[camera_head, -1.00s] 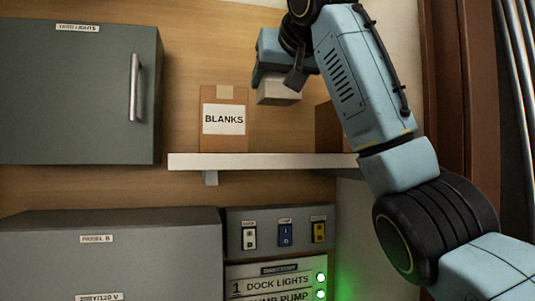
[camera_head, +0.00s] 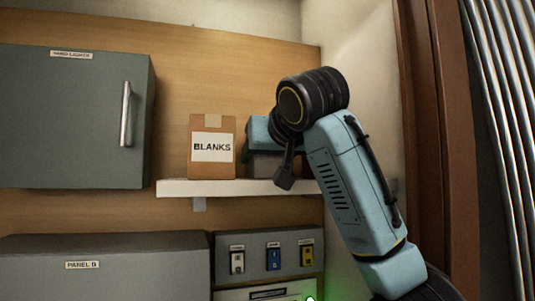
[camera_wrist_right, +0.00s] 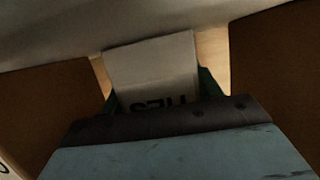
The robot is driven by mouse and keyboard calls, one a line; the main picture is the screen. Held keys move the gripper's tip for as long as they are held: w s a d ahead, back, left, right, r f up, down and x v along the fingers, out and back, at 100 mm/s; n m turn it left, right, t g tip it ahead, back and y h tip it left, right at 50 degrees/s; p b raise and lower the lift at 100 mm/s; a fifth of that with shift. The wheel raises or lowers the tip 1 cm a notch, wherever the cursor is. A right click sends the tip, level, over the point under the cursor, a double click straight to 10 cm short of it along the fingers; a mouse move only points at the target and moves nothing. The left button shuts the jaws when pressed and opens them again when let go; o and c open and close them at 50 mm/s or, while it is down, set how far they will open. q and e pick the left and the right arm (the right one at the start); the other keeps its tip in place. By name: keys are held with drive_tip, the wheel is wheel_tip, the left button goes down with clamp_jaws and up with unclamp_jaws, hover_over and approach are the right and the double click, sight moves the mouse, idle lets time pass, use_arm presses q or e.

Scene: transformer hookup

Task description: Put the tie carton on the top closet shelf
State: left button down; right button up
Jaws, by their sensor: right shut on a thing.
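The tie carton (camera_wrist_right: 155,68) is pale, with an upside-down dark label partly readable as "TIES" in the right wrist view. My right gripper (camera_wrist_right: 158,92) is shut on it, a finger on each side. In the head view the carton (camera_head: 264,166) is a grey block under the gripper, partly covered by the wrist. It is low over the white shelf (camera_head: 175,188), right of the BLANKS box. I cannot tell whether its bottom touches the shelf. My left gripper is not in view.
The brown BLANKS box (camera_head: 211,165) stands on the shelf just left of my gripper. In the wrist view brown surfaces flank the carton at left (camera_wrist_right: 40,115) and right (camera_wrist_right: 282,75). A grey cabinet (camera_head: 70,125) hangs at left; switches (camera_head: 273,258) sit below the shelf.

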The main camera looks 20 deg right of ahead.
drive_tip(key=shift+s, duration=0.1)
drive_tip(key=o, duration=0.6)
drive_tip(key=shift+f, duration=0.15)
drive_tip(key=o, duration=0.4)
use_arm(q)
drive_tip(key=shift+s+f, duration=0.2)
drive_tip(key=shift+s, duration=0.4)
use_arm(e)
drive_tip(key=shift+o, duration=0.2)
drive_tip(key=shift+r, duration=0.2)
drive_tip(key=shift+s+r, duration=0.1)
drive_tip(key=shift+s, duration=0.1)
drive_tip(key=b+v, duration=0.5)
drive_tip(key=v, duration=0.4)
drive_tip(key=shift+s, duration=0.25)
use_arm(q)
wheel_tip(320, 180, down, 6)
drive_tip(key=b, duration=0.1)
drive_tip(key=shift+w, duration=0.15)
use_arm(e)
drive_tip(key=shift+v, duration=1)
